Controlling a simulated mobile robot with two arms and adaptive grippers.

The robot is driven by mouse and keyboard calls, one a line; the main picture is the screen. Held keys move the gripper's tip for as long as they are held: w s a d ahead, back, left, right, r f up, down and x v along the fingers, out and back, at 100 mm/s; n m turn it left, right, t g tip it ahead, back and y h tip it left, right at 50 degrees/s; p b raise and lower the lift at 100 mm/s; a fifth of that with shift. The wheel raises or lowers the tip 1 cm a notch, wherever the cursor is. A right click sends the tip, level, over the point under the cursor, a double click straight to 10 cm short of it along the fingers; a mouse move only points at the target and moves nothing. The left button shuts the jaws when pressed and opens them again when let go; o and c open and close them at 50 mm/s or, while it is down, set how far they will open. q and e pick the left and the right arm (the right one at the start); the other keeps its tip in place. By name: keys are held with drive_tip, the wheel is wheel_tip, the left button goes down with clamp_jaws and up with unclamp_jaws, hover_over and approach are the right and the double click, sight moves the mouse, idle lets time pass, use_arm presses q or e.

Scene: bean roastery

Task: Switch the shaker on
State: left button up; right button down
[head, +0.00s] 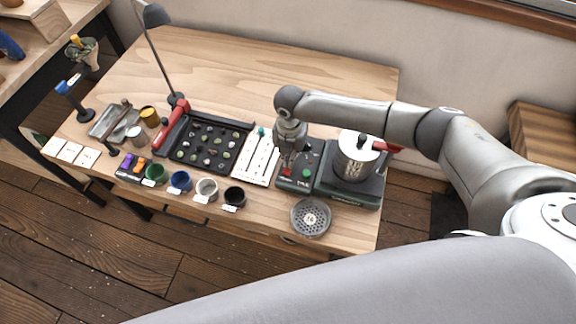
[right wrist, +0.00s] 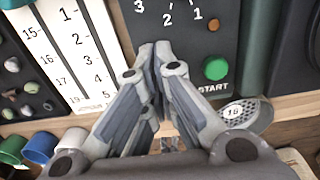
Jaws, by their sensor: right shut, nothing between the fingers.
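The shaker (head: 345,195) stands at the right end of the wooden table, a dark green base with a steel sieve pan (head: 354,160) on top. Its dark control panel (head: 285,183) is on the left side, with a red button (head: 287,172) and a green button (head: 306,174). In the right wrist view the green button (right wrist: 215,68) is labelled START; the red one is hidden there. My right gripper (head: 288,161) is shut and empty over the panel. In the right wrist view its fingertips (right wrist: 160,55) are left of the green button; contact cannot be told. My left gripper is out of view.
A white numbered board (head: 257,158) and a black sample tray (head: 207,143) lie left of the shaker. Several small cups line the front edge. A desk lamp (head: 155,15) stands behind; the table's back is clear.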

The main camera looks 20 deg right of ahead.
drive_tip(key=shift+f, duration=0.3)
drive_tip(key=shift+s+r, duration=0.1)
drive_tip(key=shift+r+p, duration=0.6)
drive_tip(key=shift+r, duration=0.05)
wheel_tip(320, 180, up, 6)
drive_tip(key=p, duration=0.5)
drive_tip(key=shift+f, duration=0.15)
